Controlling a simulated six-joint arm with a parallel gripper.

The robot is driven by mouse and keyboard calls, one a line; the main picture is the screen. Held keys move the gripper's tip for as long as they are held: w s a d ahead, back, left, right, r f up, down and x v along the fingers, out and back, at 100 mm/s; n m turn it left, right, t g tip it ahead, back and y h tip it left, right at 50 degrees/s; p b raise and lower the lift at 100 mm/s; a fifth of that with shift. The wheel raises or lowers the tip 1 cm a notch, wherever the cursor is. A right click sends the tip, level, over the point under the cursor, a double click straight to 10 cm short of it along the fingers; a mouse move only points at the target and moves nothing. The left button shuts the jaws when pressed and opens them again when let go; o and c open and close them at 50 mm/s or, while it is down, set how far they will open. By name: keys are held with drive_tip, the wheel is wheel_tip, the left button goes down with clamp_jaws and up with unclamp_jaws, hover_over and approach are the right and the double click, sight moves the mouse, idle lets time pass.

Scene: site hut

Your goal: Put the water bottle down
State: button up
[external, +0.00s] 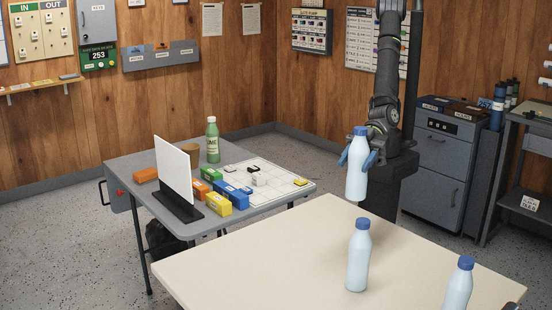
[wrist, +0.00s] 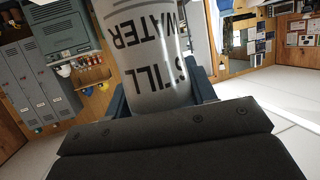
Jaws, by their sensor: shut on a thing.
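My gripper (external: 357,158) is shut on a pale blue water bottle (external: 357,182) with a blue cap. The bottle hangs upright, and its base shows near the far edge of the cream table (external: 230,262). I cannot tell from this view how high it is. In the wrist view the held bottle (wrist: 150,60) sits between the blue fingers, its "STILL WATER" label upside down. Two similar bottles stand upright on the cream table: one nearer the middle (external: 358,262) and one at the right (external: 458,288), cut off by the frame's bottom edge.
A grey folding table (external: 135,172) at the left holds a white upright panel (external: 174,175), several coloured boxes, a green bottle (external: 212,142) and a gridded board (external: 285,172). The left part of the cream table is clear. A grey cabinet (external: 437,180) stands behind at the right.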

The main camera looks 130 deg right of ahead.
drive_tip(key=w+d+r+m+h, duration=0.1)
drive_tip(key=w+d+h, duration=0.1)
drive_tip(key=w+d, duration=0.75)
drive_tip(key=w+d+r+m+h, duration=0.1)
drive_tip(key=w+d+m+h, duration=0.1)
drive_tip(key=w+d, duration=0.8)
drive_tip(key=s+d+m+h, duration=0.1)
drive_tip(key=d+m+h, duration=0.2)
drive_tip(key=d, duration=3.2)
drive_tip(key=s+d+f+m+g+h, duration=0.1)
drive_tip(key=s+d, duration=0.3)
drive_tip(key=d, duration=0.5)
drive_tip(key=s+d+m+h, duration=0.15)
drive_tip(key=s+d, duration=0.25)
drive_tip(key=d, duration=0.6)
drive_tip(key=s+d+f+m+g+h, duration=0.15)
drive_tip(key=s+d, duration=0.25)
drive_tip(key=d, duration=0.5)
drive_tip(key=s+d+f+m+g+h, duration=0.1)
drive_tip(key=s+d+m+g+h, duration=0.2)
drive_tip(key=s+d, duration=1.95)
drive_tip(key=w+a+f, duration=0.2)
drive_tip(key=w+f, duration=0.8)
drive_tip(key=f, duration=0.5)
drive_tip(key=shift+w+f+t+h, duration=0.3)
drive_tip(key=shift+w+f+t, duration=0.1)
drive_tip(key=shift+t, duration=0.05)
